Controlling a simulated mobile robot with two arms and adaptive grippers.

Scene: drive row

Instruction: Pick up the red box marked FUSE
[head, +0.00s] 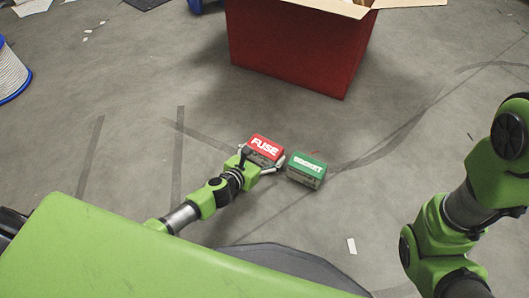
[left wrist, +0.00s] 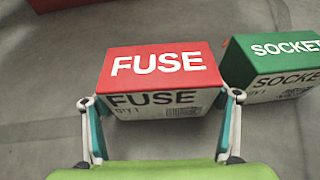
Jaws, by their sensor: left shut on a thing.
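The red-topped box marked FUSE (head: 264,148) is on or just above the grey floor in the head view. It fills the middle of the left wrist view (left wrist: 161,67), with its red top and pale front label showing. My left gripper (head: 262,160) is shut on it, one finger at each side of the front in the left wrist view (left wrist: 162,107). I cannot tell whether the box is clear of the floor. My right arm shows at the right of the head view, but its gripper is out of view.
A green box marked SOCKET (head: 306,168) stands close to the right of the FUSE box; it also shows in the left wrist view (left wrist: 275,60). A large red open carton (head: 295,45) stands behind. A cable spool (head: 10,75) is at the left edge. Floor left of the boxes is clear.

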